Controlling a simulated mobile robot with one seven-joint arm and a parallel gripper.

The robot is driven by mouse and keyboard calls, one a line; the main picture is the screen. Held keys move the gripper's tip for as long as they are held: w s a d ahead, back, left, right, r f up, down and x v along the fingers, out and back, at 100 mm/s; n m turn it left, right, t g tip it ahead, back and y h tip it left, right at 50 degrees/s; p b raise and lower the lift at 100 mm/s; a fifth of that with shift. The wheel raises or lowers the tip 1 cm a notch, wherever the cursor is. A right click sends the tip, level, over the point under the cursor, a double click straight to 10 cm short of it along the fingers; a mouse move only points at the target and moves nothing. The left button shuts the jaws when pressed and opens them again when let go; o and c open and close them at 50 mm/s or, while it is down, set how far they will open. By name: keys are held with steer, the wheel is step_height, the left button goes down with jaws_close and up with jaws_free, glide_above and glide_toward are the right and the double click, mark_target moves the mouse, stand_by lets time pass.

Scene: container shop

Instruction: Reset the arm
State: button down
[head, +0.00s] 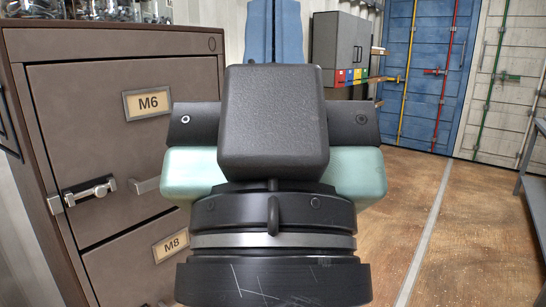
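My arm fills the middle of the head view, with a black block-shaped housing and pale green parts on both sides. It stands close in front of the camera. My gripper's fingers cannot be made out, so I cannot tell whether they hold anything. The arm hides much of the floor and the back wall behind it.
A brown drawer cabinet (100,150) labelled M6 and M8 stands close on the left, with jars (115,10) on top. A grey cabinet (337,45) stands behind. Blue container doors (418,100) are at the back. A grey shelf (533,190) edges the right. The wooden floor (470,240) between is clear.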

step_height(320, 180, up, 24)
steer(key=p, duration=2.1)
steer(key=shift+w+a, duration=0.1)
